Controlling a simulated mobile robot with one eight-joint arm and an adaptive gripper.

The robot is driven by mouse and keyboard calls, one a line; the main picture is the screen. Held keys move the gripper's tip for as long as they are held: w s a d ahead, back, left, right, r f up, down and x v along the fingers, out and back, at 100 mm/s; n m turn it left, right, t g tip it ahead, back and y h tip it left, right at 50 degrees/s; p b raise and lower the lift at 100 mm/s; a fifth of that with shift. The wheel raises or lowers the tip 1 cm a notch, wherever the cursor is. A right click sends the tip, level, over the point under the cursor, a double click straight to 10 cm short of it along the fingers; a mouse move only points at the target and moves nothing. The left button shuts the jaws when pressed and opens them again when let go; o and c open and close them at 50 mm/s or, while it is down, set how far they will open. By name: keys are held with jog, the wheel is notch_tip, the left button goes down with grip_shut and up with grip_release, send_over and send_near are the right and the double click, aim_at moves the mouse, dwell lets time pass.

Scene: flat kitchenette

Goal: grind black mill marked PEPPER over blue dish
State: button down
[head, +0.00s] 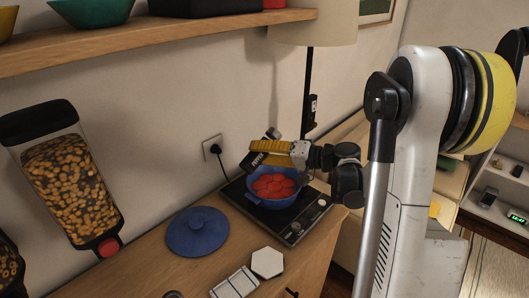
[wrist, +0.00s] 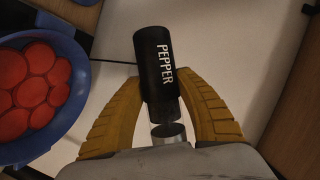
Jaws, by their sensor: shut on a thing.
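The black mill marked PEPPER (wrist: 153,67) is between the yellow fingers of my gripper (wrist: 160,100), which is shut on it. In the wrist view its clear and silver end points toward my palm. In the head view the mill (head: 252,161) is tilted, near the far rim of the blue dish, and my gripper (head: 272,150) is above the dish. The blue dish (head: 251,196) holds several red round slices and stands on the black hob; it also shows at the left of the wrist view (wrist: 70,128).
The black hob (head: 290,228) has knobs on its right side. A wall socket (head: 212,147) with a cord is behind. A shelf (head: 160,40) runs above.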

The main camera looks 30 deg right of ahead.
aim_at(257, 165)
jog(key=shift+s+a+f+m+y+b, duration=0.1)
jog(key=shift+a+f+m+y+b, duration=0.15)
jog(key=shift+f+m+b, duration=0.3)
jog(key=shift+s+a+f+m+y+b, duration=0.1)
jog(key=shift+a+f+m+y+b, duration=0.15)
jog(key=shift+f+m+b, duration=0.3)
jog(key=m+b, duration=0.1)
jog(key=f+m+t+y+b, duration=0.1)
jog(key=m+b, duration=0.1)
jog(key=m+t+b, duration=0.1)
jog(key=b, duration=0.1)
jog(key=shift+a+f+m, duration=0.1)
jog(key=shift+f+m, duration=0.2)
jog(key=shift+f, duration=0.1)
jog(key=r+m, duration=0.1)
jog(key=m, duration=0.1)
jog(key=d+r+m+t, duration=0.1)
jog(key=m, duration=0.1)
jog(key=r+m+t, duration=0.1)
jog(key=m, duration=0.1)
jog(key=shift+w+d+r+y+b, duration=0.3)
jog(key=shift+d+r+b, duration=0.05)
jog(key=shift+r, duration=0.05)
jog(key=shift+w, duration=0.15)
jog(key=shift+w+a, duration=0.35)
jog(key=shift+w, duration=0.45)
jog(key=shift+s, duration=0.2)
